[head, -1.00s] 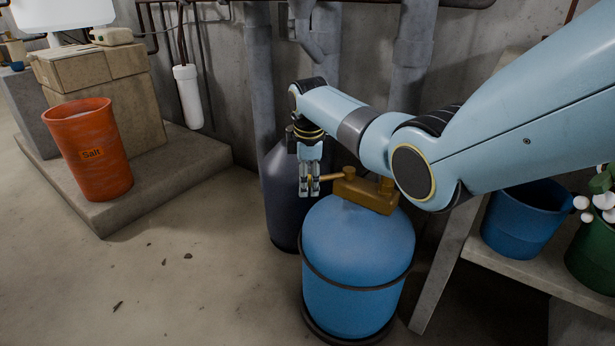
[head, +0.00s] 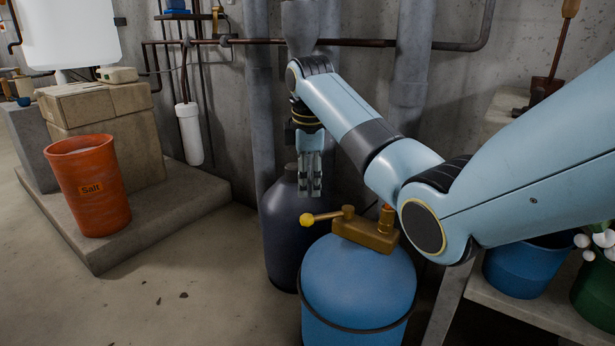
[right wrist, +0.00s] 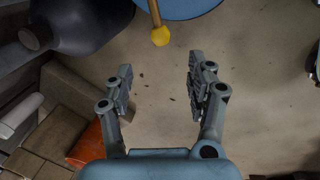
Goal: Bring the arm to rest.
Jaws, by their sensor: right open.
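My right arm reaches in from the right in the head view. Its right gripper (head: 309,188) points down above and behind the brass valve, in front of the dark tank. In the right wrist view the right gripper (right wrist: 158,92) is open with nothing between its fingers. The brass valve (head: 366,233) sits on top of the blue tank (head: 358,285). Its lever ends in a yellow knob (head: 307,219) that points left. The knob also shows in the right wrist view (right wrist: 160,36), apart from the fingers. My left gripper is not in view.
A dark tank (head: 287,235) stands behind the blue tank. An orange salt bucket (head: 90,190) stands on a concrete step at left. A blue bucket (head: 520,268) and a green bucket (head: 597,295) stand on a shelf at right.

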